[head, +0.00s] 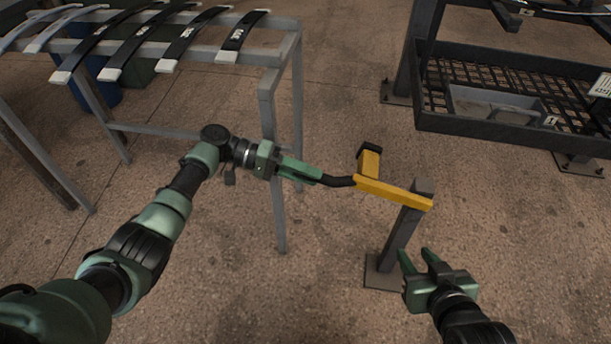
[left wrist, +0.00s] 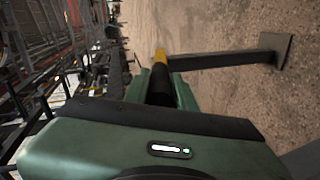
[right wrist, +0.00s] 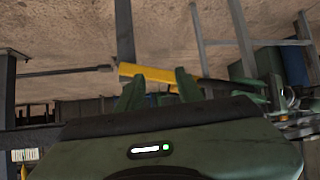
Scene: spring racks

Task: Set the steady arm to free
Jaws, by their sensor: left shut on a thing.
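The steady arm (head: 392,192) is a yellow bar on top of a dark post (head: 400,240) with a square foot plate. A yellow upright block with a black top stands near its left end, and a black handle (head: 338,181) sticks out to the left. My left gripper (head: 318,176) is shut on the black handle; the left wrist view shows the handle (left wrist: 159,82) between its fingers. My right gripper (head: 416,257) is open and empty, in front of and to the right of the post. The right wrist view shows the yellow bar (right wrist: 147,73) beyond its open fingers.
A grey metal rack (head: 285,52) with several dark leaf springs (head: 187,45) stands at the upper left, a blue bin (head: 97,90) beneath it. A dark mesh shelf (head: 470,115) with a grey tray (head: 495,103) is at the upper right. The floor around the post is clear.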

